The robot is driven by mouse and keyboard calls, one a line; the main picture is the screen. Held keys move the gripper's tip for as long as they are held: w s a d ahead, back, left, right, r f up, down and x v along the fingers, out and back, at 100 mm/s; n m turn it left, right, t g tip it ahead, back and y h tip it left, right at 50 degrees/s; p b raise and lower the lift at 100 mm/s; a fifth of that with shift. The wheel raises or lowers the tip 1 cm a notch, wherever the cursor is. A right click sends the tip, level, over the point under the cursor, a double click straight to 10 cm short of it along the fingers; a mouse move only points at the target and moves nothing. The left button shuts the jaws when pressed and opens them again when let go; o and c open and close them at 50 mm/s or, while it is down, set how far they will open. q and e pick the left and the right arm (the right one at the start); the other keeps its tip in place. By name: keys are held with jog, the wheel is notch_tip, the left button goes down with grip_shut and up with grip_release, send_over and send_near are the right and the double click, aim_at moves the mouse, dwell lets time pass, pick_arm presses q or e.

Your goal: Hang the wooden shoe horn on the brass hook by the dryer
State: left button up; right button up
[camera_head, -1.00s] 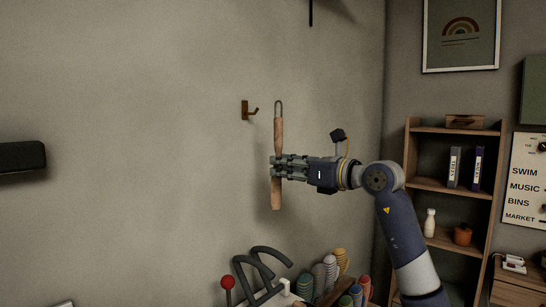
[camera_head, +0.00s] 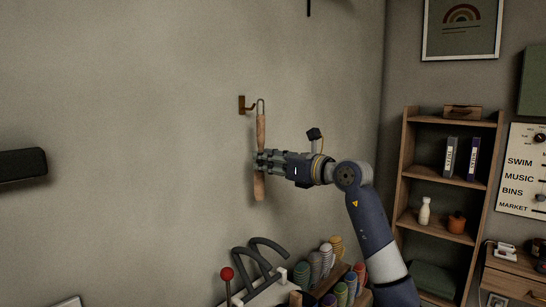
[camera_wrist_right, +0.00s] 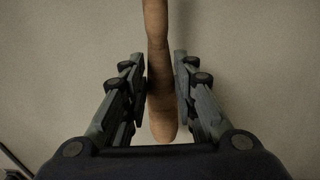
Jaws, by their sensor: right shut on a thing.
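The wooden shoe horn (camera_head: 260,130) is upright, with a metal wire loop at its top. My right gripper (camera_head: 260,162) is shut on its middle; the fingers hide part of the wood. In the right wrist view, the shoe horn (camera_wrist_right: 158,60) stands between the two fingers (camera_wrist_right: 160,90). The brass hook (camera_head: 246,105) is on the wall at left of the loop. In the head view the loop appears right beside the hook's tip; I cannot tell whether they touch or how they differ in depth. My left gripper is not in view.
Below are dark curved handles (camera_head: 262,255), a red ball-topped lever (camera_head: 227,274) and several colored rolled items (camera_head: 330,258). A wooden shelf (camera_head: 450,185) stands at right. A dark box, perhaps the dryer (camera_head: 22,164), is on the wall at far left. The wall around the hook is bare.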

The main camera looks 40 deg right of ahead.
jog(key=w, duration=0.1)
jog(key=w+f, duration=0.1)
jog(key=w, duration=0.1)
jog(key=w+p, duration=0.1)
jog(key=shift+w+a+f, duration=0.15)
jog(key=shift+w+f, duration=0.05)
jog(key=shift+f, duration=0.15)
dwell(0.3)
dwell(0.5)
jog(key=o, duration=1.1)
jog(key=s, duration=0.8)
jog(key=s+d, duration=0.1)
jog(key=s, duration=0.3)
jog(key=shift+r, duration=0.1)
